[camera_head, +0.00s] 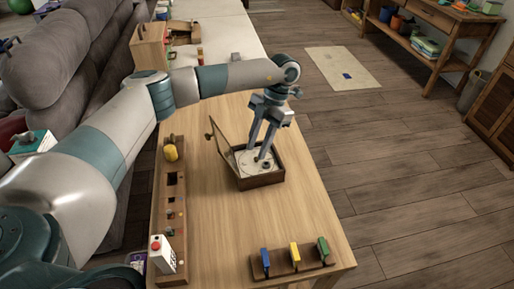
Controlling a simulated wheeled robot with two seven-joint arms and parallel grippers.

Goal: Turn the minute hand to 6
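A small wooden clock box (262,181) stands on the wooden table with its glazed door (217,138) swung open to the left. Its pale dial (245,163) faces up, and a dark knob or hub shows on it. The hands are too small to make out. My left gripper (260,155) reaches down over the dial from above, its two fingers pointing at the dial and slightly apart. The fingers cover part of the dial, and I cannot tell whether they touch or grip a hand. My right gripper is not in view.
A long wooden board (172,215) with pegs and a yellow knob lies along the table's left side. A rack with blue, yellow and green pieces (295,262) stands at the front edge. A white box with a red button (160,253) sits front left. The table right of the clock is clear.

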